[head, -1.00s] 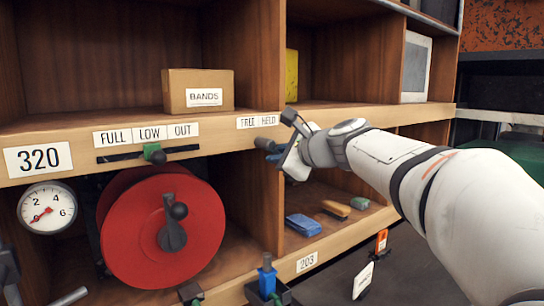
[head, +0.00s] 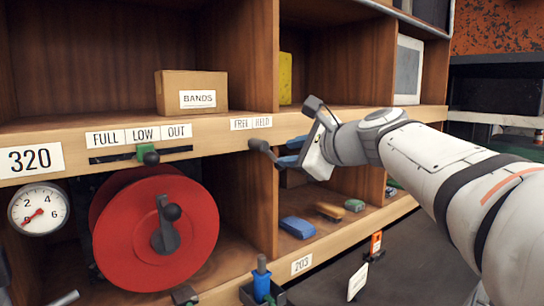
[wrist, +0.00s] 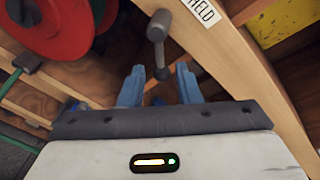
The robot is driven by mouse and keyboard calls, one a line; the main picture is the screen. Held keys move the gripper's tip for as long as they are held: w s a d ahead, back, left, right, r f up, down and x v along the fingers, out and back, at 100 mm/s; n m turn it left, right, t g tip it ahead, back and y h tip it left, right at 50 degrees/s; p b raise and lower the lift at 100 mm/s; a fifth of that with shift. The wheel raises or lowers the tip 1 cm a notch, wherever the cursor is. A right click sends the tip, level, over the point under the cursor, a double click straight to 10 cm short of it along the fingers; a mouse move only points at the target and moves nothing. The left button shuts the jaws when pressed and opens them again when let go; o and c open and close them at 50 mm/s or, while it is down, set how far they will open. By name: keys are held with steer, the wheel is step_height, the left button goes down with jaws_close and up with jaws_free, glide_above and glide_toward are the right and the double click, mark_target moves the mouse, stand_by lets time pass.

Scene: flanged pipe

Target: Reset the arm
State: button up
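My gripper (head: 289,152) is in front of the shelf's front rail, under the FREE/HELD label (head: 250,123). Its two blue fingers stand apart with nothing held between them; they also show in the wrist view (wrist: 160,88). A dark lever with a round-ended handle (head: 259,145) sticks out of the rail just left of the fingertips. In the wrist view the lever (wrist: 158,35) lies ahead of the gap between the fingers. Whether a finger touches it is hard to tell. My arm reaches in from the right.
A red reel (head: 130,235) with a crank and a pressure gauge (head: 38,208) are at the left. A BANDS box (head: 190,92) stands on the upper shelf. Blue, tan and green items lie in the lower cubby. A blue-handled part (head: 262,280) stands at the bottom.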

steer(key=shift+s+d+r, duration=0.1)
steer(key=shift+s+d, duration=0.1)
steer(key=shift+s, duration=0.15)
steer(key=s+d+f+n+g+h, duration=0.2)
steer(key=s+f+n, duration=0.4)
steer(key=f, duration=0.5)
steer(key=s+d+f+n+g+h, duration=0.2)
steer(key=s+f+n, duration=0.5)
steer(key=f, duration=0.5)
steer(key=s+d+f+n+g+h, duration=0.2)
steer(key=s+f+n+g+h, duration=0.2)
steer(key=s+f, duration=0.5)
step_height(320, 180, down, 3)
steer(key=n+g, duration=0.1)
steer(key=n, duration=0.1)
steer(key=shift+s+d+n+g, duration=0.2)
steer(key=shift+d+n+g, duration=0.1)
steer(key=shift+n, duration=0.1)
